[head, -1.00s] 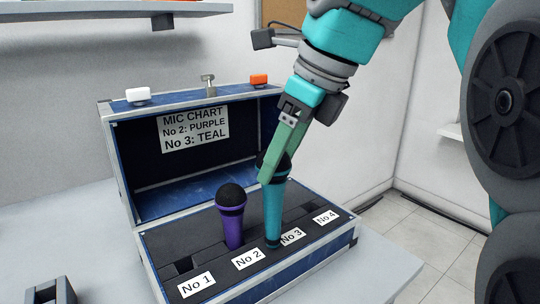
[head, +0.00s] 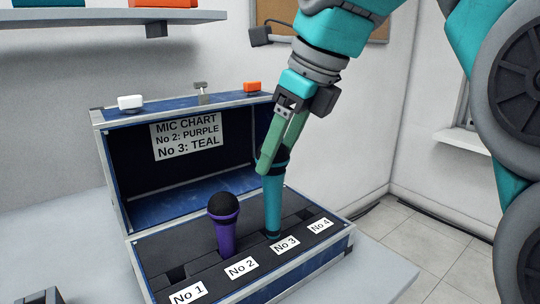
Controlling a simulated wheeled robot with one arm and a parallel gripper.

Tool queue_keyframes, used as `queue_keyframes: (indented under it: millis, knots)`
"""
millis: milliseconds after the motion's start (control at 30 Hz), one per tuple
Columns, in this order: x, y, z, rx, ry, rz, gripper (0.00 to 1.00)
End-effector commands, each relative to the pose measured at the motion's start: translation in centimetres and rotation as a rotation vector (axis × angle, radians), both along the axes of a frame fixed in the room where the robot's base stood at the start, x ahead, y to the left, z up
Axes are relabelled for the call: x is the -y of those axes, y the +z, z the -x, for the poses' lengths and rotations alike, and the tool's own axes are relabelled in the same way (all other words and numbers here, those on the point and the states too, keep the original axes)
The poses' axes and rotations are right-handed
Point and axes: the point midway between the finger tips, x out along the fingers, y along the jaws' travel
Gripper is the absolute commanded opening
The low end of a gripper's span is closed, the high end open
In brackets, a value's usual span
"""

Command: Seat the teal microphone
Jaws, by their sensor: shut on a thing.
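The teal microphone (head: 273,205) stands about upright in my gripper (head: 268,165), its dark head mostly hidden behind the fingers. My gripper is shut on its upper part from above. Its lower end is at the slot behind the No 3 label (head: 285,246); I cannot tell how deep it sits. The purple microphone (head: 224,230) stands upright, slightly tilted, in the slot behind the No 2 label (head: 241,268). The open blue case (head: 125,208) has a chart (head: 186,138) in its lid reading No 2: PURPLE, No 3: TEAL.
The slots behind the No 1 label (head: 188,293) and No 4 label (head: 320,226) look empty. A white block (head: 130,102) and an orange block (head: 252,87) show above the lid's top edge. A wall shelf (head: 110,16) hangs upper left. The table is bare right of the case.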

Motion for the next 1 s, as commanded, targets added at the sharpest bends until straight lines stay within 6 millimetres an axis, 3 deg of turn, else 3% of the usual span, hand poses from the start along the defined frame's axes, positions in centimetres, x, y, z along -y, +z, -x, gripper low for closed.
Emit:
queue_keyframes:
  millis: [433, 1000]
  knots:
    - [-0.4, 0.2, -3.5, -0.004, -0.095, -0.012, 0.07]
    - [-0.3, 0.1, -3.9, -0.005, -0.11, -0.012, 0.07]
